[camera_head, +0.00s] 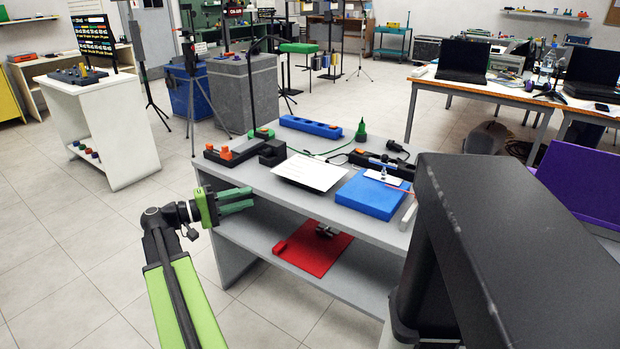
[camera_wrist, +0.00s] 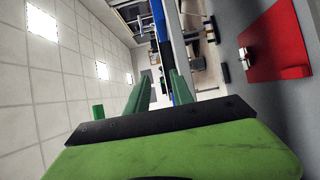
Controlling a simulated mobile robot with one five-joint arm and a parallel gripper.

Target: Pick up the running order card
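A white printed sheet (camera_head: 310,172), which looks like the running order card, lies on the grey table (camera_head: 255,182). Its front edge shows a dark underside or backing. A smaller white card (camera_head: 383,178) lies on the blue block to its right; I cannot read either one. I cannot make out the sheet in the wrist view.
A red mat (camera_head: 312,250) with a small grey item lies on the lower shelf and also shows in the wrist view (camera_wrist: 275,45). Around the sheet are a blue block (camera_head: 368,197), a black box with orange parts (camera_head: 228,153), a lamp and cables. Floor is free at left.

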